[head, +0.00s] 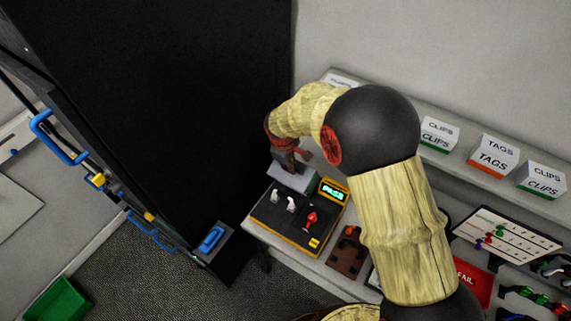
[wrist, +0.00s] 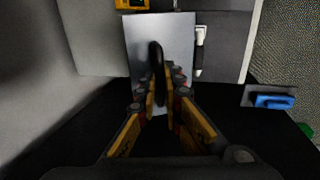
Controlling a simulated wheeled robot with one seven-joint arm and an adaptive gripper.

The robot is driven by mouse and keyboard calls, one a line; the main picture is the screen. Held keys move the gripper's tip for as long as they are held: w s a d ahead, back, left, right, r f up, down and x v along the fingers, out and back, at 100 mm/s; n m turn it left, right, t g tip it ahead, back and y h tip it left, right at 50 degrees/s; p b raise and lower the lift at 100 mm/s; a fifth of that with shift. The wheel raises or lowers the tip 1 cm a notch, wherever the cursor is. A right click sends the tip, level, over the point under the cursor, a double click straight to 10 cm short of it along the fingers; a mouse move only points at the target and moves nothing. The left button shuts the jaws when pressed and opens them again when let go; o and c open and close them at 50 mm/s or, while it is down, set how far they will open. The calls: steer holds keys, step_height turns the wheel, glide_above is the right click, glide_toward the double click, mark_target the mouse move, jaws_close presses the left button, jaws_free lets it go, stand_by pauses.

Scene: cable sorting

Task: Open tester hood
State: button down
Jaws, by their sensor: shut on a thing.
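The tester (head: 273,213) is a dark box with yellow edging on the bench, with a green lit display reading PASS (head: 333,190). Its grey hood (head: 292,179) is at the back left of the box. In the wrist view the hood (wrist: 182,40) is a pale grey plate with a dark upright handle (wrist: 155,52). My gripper (wrist: 160,78) is shut on this handle, one finger on each side. In the head view my gripper (head: 288,157) is just above the hood, partly hidden by my wrist. I cannot tell the hood's exact angle.
A tall black cabinet (head: 150,90) stands close on the left. White switches (head: 283,201) and a red lever (head: 311,219) are on the tester. Boxes of clips and tags (head: 493,155) line the shelf behind. A brown block (head: 346,255) lies right of the tester.

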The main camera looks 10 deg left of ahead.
steer(key=shift+w+d+r+g+p, duration=0.1)
steer(key=shift+w+d+g+p, duration=0.1)
steer(key=shift+w+p, duration=0.2)
steer(key=shift+w+d+r+g+p, duration=0.15)
steer(key=shift+w+g+p, duration=0.1)
steer(key=shift+w, duration=0.25)
steer(key=shift+w+d+f, duration=0.1)
steer(key=shift+w+d, duration=0.15)
steer(key=shift+w, duration=0.5)
steer(key=shift+w+d+f, duration=0.15)
steer(key=shift+w+d, duration=0.1)
steer(key=shift+w, duration=0.45)
steer(key=shift+w+d+f, duration=0.1)
steer(key=shift+w+d, duration=0.15)
steer(key=shift+w, duration=0.5)
steer(key=shift+w+p, duration=0.1)
steer(key=shift+p, duration=0.2)
steer(key=c, duration=2)
jaws_free()
steer(key=shift+o, duration=0.2)
step_height(320, 180, up, 12)
steer(key=s, duration=0.2)
steer(key=shift+a, duration=0.3)
steer(key=shift+f, duration=0.1)
